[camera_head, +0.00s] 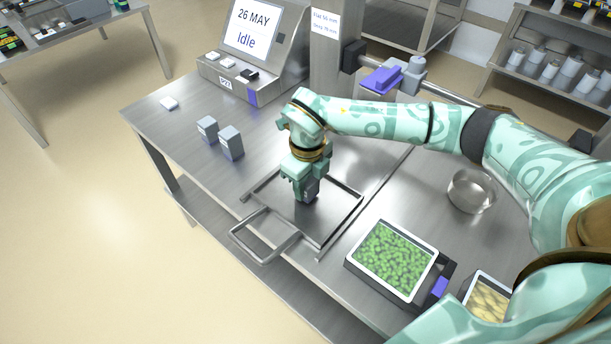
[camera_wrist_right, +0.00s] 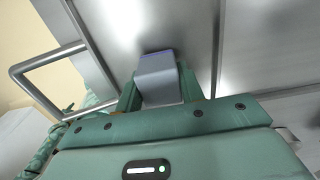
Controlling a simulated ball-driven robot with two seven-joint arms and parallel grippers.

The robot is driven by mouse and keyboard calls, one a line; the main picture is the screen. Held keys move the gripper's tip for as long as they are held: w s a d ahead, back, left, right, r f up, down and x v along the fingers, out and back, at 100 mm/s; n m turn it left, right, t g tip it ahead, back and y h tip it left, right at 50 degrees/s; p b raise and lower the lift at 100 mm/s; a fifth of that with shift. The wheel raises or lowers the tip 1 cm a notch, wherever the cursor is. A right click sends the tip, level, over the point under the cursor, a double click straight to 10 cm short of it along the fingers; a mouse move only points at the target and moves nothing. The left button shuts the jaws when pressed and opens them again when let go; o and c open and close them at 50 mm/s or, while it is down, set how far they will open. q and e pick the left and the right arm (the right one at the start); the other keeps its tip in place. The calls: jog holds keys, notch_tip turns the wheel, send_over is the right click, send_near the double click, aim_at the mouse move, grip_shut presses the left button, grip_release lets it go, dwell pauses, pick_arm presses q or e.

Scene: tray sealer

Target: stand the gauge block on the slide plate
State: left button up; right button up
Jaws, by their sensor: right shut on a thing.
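My right gripper (camera_head: 306,187) is shut on a grey gauge block with a blue-violet end. In the right wrist view the gauge block (camera_wrist_right: 158,80) sits between the two green fingers. In the head view the fingers hide most of it, and its lower end points down over the slide plate (camera_head: 337,208). The slide plate is a flat steel plate with raised dark edges and a looped handle (camera_head: 262,238) at its front left. I cannot tell whether the block touches the plate. My left gripper is not in view.
Two grey blocks (camera_head: 231,143) stand on the steel table left of the plate. A tray of green peas (camera_head: 350,264), a tray of yellow food (camera_head: 467,290) and a round steel bowl (camera_head: 472,192) are to the right. A display (camera_head: 252,28) reading "Idle" stands behind.

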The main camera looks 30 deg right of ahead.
jog(key=shift+f, duration=0.2)
jog(key=shift+r+p, duration=0.1)
jog(key=shift+p, duration=0.25)
dwell(0.4)
jog(key=shift+f, duration=0.25)
dwell(0.4)
jog(key=o, duration=1.1)
jog(key=shift+c, duration=1.4)
